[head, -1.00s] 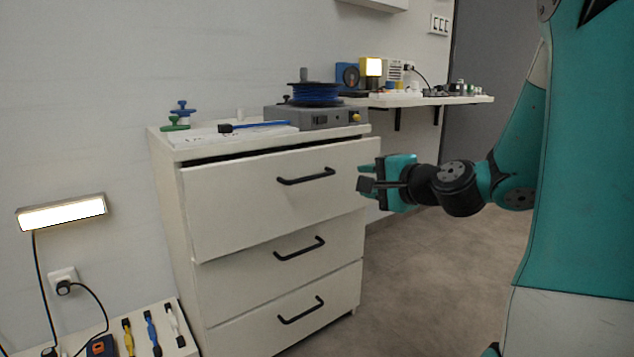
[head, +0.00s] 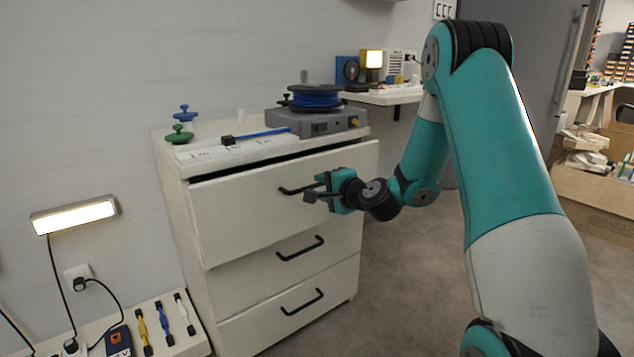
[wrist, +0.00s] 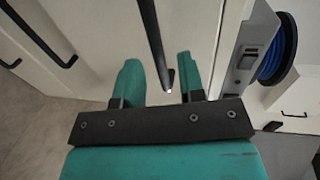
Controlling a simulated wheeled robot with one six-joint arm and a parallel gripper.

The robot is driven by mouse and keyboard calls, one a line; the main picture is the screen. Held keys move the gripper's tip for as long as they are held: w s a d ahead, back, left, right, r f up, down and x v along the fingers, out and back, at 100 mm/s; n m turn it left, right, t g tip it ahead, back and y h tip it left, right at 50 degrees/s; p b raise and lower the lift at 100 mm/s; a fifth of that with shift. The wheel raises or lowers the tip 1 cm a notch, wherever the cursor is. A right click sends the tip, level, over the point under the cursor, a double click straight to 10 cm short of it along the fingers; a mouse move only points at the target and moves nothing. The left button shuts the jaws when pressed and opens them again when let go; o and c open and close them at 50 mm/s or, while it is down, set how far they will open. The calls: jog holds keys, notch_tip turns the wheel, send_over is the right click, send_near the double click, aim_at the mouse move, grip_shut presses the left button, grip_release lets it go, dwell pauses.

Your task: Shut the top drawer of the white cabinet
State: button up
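The white cabinet (head: 181,212) stands against the wall with three drawers. Its top drawer (head: 240,208) is pulled out a little, with a dark gap along its upper edge. The lower two drawers look closed. My gripper (head: 316,188) is at the right part of the top drawer's black handle (head: 289,191), in front of the drawer front. In the wrist view my gripper's teal fingers (wrist: 158,68) are apart, with the handle bar (wrist: 152,35) appearing between them. Whether a finger touches the handle or the drawer front, I cannot tell.
On the cabinet top are a grey device (head: 335,122) with a blue spool (head: 315,98), a blue tool, and green and blue knobs. A low white shelf (head: 190,347) with tools is at lower left. The floor (head: 395,270) right of the cabinet is clear.

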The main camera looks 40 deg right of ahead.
jog(key=shift+x, duration=1.35)
